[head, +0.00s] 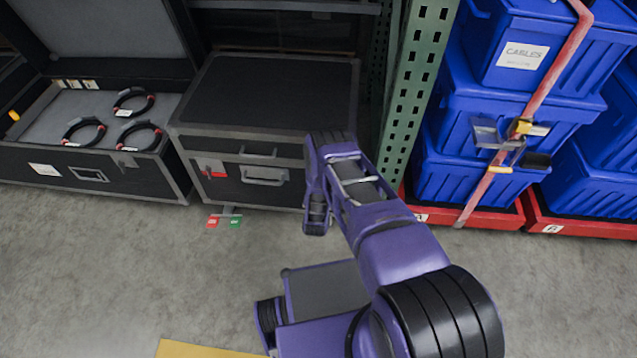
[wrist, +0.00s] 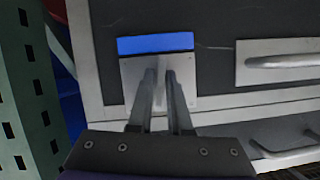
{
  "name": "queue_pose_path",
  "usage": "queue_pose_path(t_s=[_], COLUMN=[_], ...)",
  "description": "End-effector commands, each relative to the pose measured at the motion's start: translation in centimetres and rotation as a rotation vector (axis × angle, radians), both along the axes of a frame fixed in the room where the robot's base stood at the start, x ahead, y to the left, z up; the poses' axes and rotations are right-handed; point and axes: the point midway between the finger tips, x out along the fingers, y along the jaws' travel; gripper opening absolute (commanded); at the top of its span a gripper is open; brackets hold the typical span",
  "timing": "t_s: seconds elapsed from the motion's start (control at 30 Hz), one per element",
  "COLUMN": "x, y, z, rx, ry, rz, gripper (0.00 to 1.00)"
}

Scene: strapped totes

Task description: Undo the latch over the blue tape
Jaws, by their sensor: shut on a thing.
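The blue tape (wrist: 155,43) is a short strip on the dark face of the case, in the wrist view. A grey metal latch (wrist: 187,75) sits right against the tape's edge. My gripper (wrist: 160,77) is over the latch plate, its two fingers close together and shut on the latch's middle part, which they mostly hide. In the head view the black case (head: 265,95) stands closed beside the green post. My arm covers its front right part, so the blue tape and its latch are hidden there. Whether the latch is still fastened cannot be told.
Another latch with red tape (head: 212,172) and a handle (head: 264,174) are on the case front. An open case (head: 45,157) with cable coils is at left. A green perforated post (head: 418,85) and strapped blue totes (head: 520,110) stand close at right.

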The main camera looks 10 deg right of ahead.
Motion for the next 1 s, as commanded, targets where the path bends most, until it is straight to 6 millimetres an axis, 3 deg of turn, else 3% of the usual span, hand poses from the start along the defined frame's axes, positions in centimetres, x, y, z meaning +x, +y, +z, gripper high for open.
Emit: queue_pose_path(t_s=[0.4,0.93,0.97,1.0], x=[0.02,0.03,0.03,0.03], y=[0.1,0.09,0.09,0.09], z=[-0.03,-0.03,-0.03,-0.03], rx=[-0.163,-0.181,-0.181,-0.181], ry=[0.053,0.059,0.059,0.058], rz=[0.002,0.002,0.002,0.002], gripper=[0.0,0.0,0.22,0.3])
